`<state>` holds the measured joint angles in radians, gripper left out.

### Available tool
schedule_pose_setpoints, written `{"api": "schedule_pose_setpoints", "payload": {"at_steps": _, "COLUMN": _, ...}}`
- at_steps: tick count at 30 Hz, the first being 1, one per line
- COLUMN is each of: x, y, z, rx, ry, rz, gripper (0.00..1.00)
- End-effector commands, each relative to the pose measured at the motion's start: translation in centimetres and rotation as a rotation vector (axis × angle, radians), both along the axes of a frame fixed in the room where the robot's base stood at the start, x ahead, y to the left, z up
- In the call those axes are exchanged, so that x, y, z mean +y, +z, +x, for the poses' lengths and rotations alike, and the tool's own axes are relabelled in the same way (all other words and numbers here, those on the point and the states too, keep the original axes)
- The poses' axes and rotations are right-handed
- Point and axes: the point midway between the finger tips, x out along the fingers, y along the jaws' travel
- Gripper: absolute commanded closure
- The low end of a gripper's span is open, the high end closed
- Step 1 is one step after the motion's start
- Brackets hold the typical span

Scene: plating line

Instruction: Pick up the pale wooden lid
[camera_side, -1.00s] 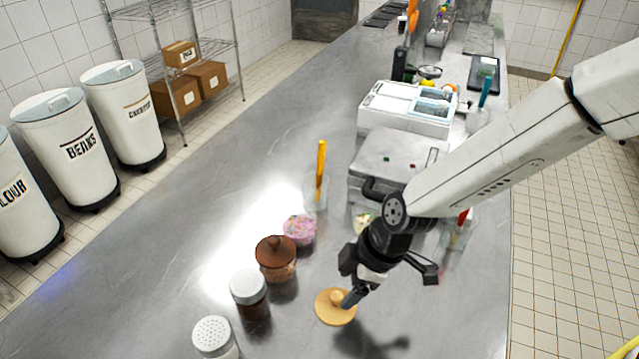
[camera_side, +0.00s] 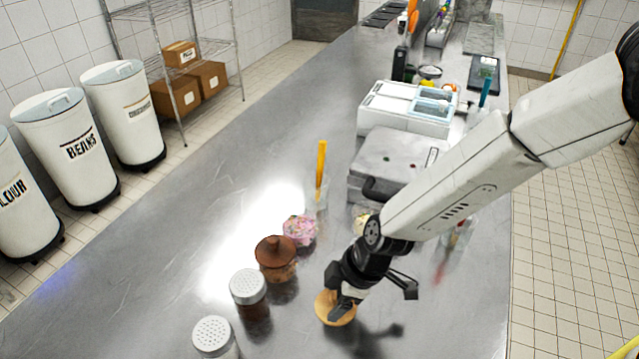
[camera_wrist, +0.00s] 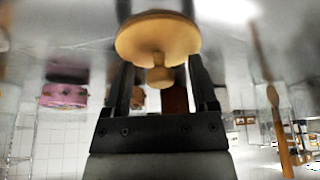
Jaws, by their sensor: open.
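The pale wooden lid (camera_side: 323,307) is a round disc lying flat on the steel counter in the side view. My gripper (camera_side: 342,308) is low over it, and its fingers hide the knob and part of the disc there. In the wrist view the lid (camera_wrist: 155,36) is at top centre, with its round knob (camera_wrist: 160,77) between my open gripper fingers (camera_wrist: 158,80). The fingers stand apart on both sides of the knob. I cannot tell whether either one touches the disc.
A grey box-like appliance (camera_side: 390,160) is behind my arm. The counter (camera_side: 130,275) is clear at left.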

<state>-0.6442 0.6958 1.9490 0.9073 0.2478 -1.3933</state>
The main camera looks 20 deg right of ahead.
Motion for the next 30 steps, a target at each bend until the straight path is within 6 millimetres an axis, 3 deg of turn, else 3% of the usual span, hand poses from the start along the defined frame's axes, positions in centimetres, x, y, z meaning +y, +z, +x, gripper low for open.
{"api": "schedule_pose_setpoints", "payload": {"at_steps": 11, "x": -0.01, "y": 0.03, "z": 0.0, "rx": 0.0, "ry": -0.001, "rz": 0.0, "gripper": 0.25}}
{"api": "schedule_pose_setpoints", "payload": {"at_steps": 18, "x": -0.02, "y": 0.02, "z": -0.01, "rx": 0.0, "ry": -0.001, "rz": 0.0, "gripper": 1.0}}
{"api": "schedule_pose_setpoints", "payload": {"at_steps": 30, "x": 0.0, "y": 0.14, "z": 0.0, "rx": 0.0, "ry": -0.001, "rz": 0.0, "gripper": 1.0}}
